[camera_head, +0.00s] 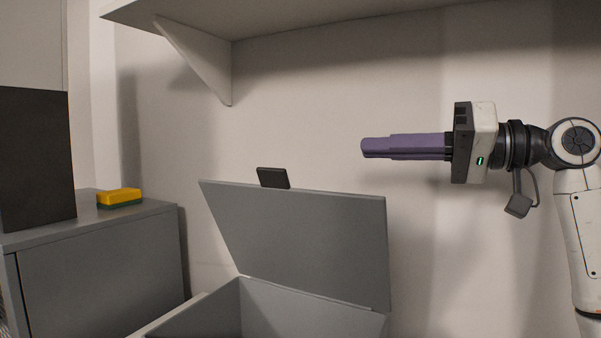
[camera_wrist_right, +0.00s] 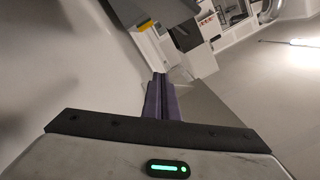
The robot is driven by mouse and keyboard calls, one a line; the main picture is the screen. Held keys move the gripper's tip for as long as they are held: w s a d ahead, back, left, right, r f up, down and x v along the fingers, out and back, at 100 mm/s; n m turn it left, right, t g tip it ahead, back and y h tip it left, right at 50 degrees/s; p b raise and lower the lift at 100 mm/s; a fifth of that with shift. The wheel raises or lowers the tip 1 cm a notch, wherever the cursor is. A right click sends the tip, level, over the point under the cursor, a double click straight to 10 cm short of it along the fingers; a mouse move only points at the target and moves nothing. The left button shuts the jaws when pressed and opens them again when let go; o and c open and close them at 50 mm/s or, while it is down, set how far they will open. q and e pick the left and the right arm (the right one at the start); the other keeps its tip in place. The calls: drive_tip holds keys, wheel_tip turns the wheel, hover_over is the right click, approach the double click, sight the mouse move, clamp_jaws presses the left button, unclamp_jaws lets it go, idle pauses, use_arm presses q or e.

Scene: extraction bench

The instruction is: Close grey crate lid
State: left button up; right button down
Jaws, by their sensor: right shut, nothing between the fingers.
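The grey crate lid (camera_head: 300,240) stands open in the head view, tilted back near the wall, with a dark tab (camera_head: 273,178) on its top edge. The grey crate (camera_head: 260,312) below it is open, and its lower part is cut off by the picture's bottom edge. My right gripper (camera_head: 364,147) has purple fingers, is shut and empty, and points left. It is above and to the right of the lid's top edge, apart from it. Its purple fingers also show in the right wrist view (camera_wrist_right: 157,98). My left gripper is not in view.
A grey cabinet (camera_head: 105,270) stands at the left with a yellow and green sponge (camera_head: 119,197) and a tall dark box (camera_head: 35,160) on it. A shelf (camera_head: 330,18) with a bracket (camera_head: 205,62) juts from the wall above. The space between lid and shelf is clear.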

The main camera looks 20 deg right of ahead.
drive_tip(key=a+m+g+y, duration=0.1)
drive_tip(key=m+g, duration=0.1)
drive_tip(key=m, duration=0.1)
hover_over(294, 201)
drive_tip(key=w+d, duration=0.1)
drive_tip(key=w, duration=0.1)
wheel_tip(294, 201, down, 3)
drive_tip(key=shift+s+r+m+g+p, duration=0.15)
drive_tip(key=shift+m+g+p, duration=0.15)
drive_tip(key=shift+p, duration=0.15)
drive_tip(key=shift+s+a, duration=0.25)
drive_tip(key=shift+s, duration=0.05)
drive_tip(key=shift+f, duration=0.2)
